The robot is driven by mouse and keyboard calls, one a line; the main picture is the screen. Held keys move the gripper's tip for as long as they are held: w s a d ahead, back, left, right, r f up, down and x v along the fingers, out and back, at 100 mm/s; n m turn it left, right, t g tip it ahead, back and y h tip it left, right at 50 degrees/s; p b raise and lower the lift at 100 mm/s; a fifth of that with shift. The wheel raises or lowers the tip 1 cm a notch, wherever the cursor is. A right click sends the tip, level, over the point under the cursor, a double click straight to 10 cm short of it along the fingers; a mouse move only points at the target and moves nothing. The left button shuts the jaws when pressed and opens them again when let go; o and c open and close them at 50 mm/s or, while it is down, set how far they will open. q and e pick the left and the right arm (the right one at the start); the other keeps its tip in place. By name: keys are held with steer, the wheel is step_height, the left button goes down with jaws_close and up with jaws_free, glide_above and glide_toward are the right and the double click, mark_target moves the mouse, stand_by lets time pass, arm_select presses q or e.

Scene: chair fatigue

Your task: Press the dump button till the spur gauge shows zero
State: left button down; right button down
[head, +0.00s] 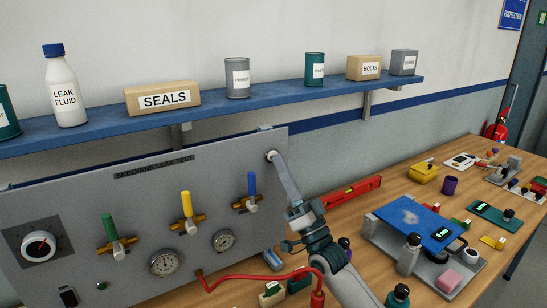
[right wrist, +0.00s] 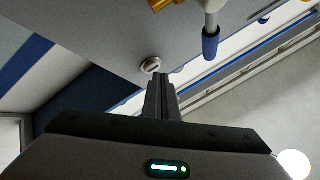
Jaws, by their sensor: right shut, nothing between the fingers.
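A grey leak-test panel (head: 70,210) stands upright on the bench. A small round pale button (head: 271,155) sits at its top right corner; it also shows in the right wrist view (right wrist: 151,66). Two round dial gauges, one left (head: 164,262) and one right (head: 223,240), sit low on the panel. Their needles are too small to read, and I cannot tell which is the spur gauge. My right gripper (head: 274,162) is shut and empty, its fingertips (right wrist: 160,77) right at the button. I cannot tell whether they touch it. My left gripper is not in view.
Green (head: 109,226), yellow (head: 187,205) and blue (head: 252,184) valve levers stand on the panel, the blue one close left of my right gripper. A shelf (head: 215,105) with containers hangs above. A red hose (head: 245,277) runs below.

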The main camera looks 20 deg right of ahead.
steer(key=shift+w, duration=0.4)
stand_by(0.4)
steer(key=shift+s, duration=0.8)
stand_by(0.4)
steer(key=shift+s+d+p, duration=0.2)
steer(key=shift+s+p, duration=0.25)
steer(key=shift+s, duration=0.8)
steer(key=shift+s+d+p, duration=0.2)
steer(key=shift+s+p, duration=0.25)
steer(key=shift+s, duration=0.8)
